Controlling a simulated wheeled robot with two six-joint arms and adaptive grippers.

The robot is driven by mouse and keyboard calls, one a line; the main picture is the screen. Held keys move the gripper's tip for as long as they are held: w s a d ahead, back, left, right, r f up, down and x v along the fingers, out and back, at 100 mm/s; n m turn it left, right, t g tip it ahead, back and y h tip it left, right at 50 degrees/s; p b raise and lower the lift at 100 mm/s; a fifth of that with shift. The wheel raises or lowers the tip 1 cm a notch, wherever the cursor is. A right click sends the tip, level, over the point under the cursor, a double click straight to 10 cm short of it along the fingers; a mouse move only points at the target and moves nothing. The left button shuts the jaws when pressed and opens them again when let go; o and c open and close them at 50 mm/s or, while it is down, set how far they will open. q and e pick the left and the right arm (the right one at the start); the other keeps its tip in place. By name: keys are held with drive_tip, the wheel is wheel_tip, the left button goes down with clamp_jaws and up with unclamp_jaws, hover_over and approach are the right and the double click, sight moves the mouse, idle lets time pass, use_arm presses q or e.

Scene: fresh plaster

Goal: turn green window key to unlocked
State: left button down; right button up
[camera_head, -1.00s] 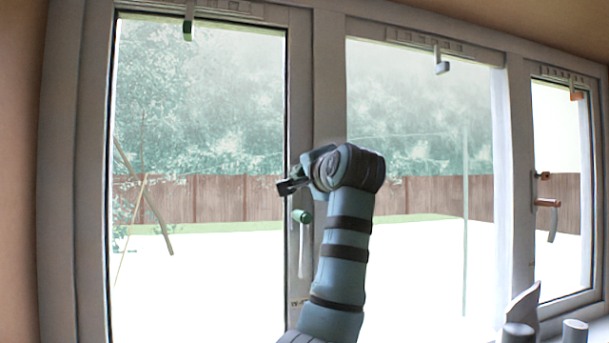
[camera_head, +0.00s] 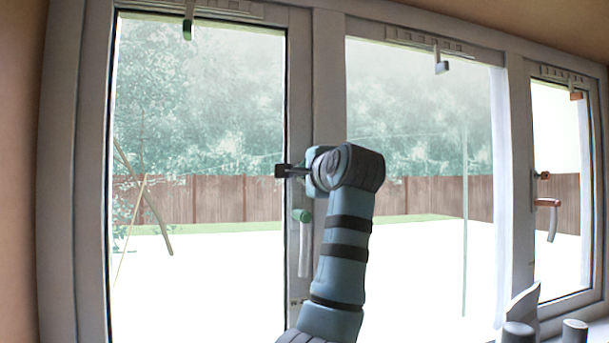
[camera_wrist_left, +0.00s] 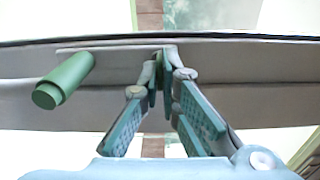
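The green window (camera_head: 60,200) is the left casement, with a green-tipped handle (camera_head: 302,216) hanging down on its right frame. My left gripper (camera_head: 290,171) is at that frame, just above the handle, its fingers level. In the left wrist view, the fingertips (camera_wrist_left: 163,68) are drawn together at the frame, to the right of the green handle grip (camera_wrist_left: 65,80). A small greenish piece, which looks like the key (camera_wrist_left: 160,64), shows between the tips. Most of it is hidden by the fingers. My right gripper is not in view.
The right casement has an orange-brown handle (camera_head: 547,202) with a small key (camera_head: 542,175) above it. A fixed pane lies between the two casements. Vent catches hang along the top, one green (camera_head: 187,30). Grey rounded objects (camera_head: 574,331) stand at the lower right.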

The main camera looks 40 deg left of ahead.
use_arm(q)
drive_tip(key=c, duration=1.8)
unclamp_jaws()
drive_tip(key=shift+v, duration=5.85)
